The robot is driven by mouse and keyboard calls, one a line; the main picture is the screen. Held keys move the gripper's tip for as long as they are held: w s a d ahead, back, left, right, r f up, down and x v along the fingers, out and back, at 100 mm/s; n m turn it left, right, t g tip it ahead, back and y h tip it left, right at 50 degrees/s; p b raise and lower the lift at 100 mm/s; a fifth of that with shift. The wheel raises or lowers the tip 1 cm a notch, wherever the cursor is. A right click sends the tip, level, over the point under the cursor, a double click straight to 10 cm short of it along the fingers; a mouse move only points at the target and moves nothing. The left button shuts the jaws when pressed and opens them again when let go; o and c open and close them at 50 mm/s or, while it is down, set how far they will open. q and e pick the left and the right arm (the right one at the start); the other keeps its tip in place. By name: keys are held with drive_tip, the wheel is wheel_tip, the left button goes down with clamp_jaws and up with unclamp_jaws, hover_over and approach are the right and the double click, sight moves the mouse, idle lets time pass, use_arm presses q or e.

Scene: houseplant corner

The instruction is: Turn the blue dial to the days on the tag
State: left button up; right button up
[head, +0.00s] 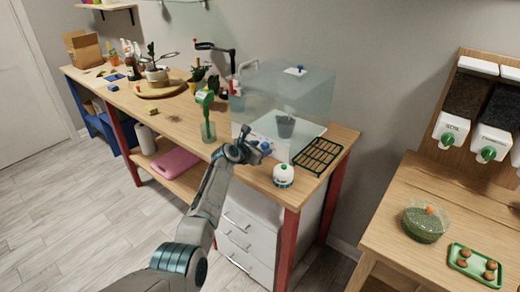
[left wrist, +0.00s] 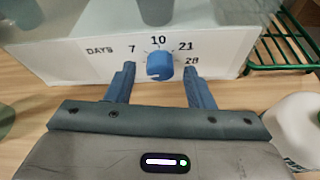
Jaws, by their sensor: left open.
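The blue dial (left wrist: 160,66) sits on the white front panel (left wrist: 90,62) of the clear case. The word DAYS and the numbers 7, 10, 21 and 28 are printed around it. A small pale mark shows low on the dial's face; I cannot tell surely where it points. My left gripper (head: 250,144) is open at the panel, with one finger on each side of the dial in the left wrist view, apart from it. In the head view the dial (head: 265,147) is just right of the gripper. I cannot make out a readable tag. My right gripper is not in view.
The clear case (head: 290,90) holds a grey pot (head: 285,125). A green rack (head: 318,156) lies beside the case. A glass with a green tool (head: 207,125) stands left.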

use_arm(q)
drive_tip(key=c, duration=1)
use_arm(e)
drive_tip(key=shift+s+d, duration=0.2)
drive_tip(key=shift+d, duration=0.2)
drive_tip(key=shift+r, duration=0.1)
use_arm(q)
drive_tip(key=shift+r+m+p, duration=0.1)
drive_tip(key=shift+m+p, duration=0.3)
drive_tip(key=shift+p, duration=0.15)
drive_tip(key=shift+s+d+m+t+y+p, duration=0.1)
drive_tip(key=shift+m+t+y+p, duration=0.4)
drive_tip(key=shift+m+y+p, duration=0.15)
drive_tip(key=shift+f+m+t+y, duration=0.2)
drive_tip(key=shift+m+t+y, duration=0.25)
drive_tip(key=shift+m, duration=0.6)
drive_tip(key=shift+s+d+m+t, duration=0.1)
drive_tip(key=shift+m+t, duration=0.15)
drive_tip(key=shift+m, duration=0.05)
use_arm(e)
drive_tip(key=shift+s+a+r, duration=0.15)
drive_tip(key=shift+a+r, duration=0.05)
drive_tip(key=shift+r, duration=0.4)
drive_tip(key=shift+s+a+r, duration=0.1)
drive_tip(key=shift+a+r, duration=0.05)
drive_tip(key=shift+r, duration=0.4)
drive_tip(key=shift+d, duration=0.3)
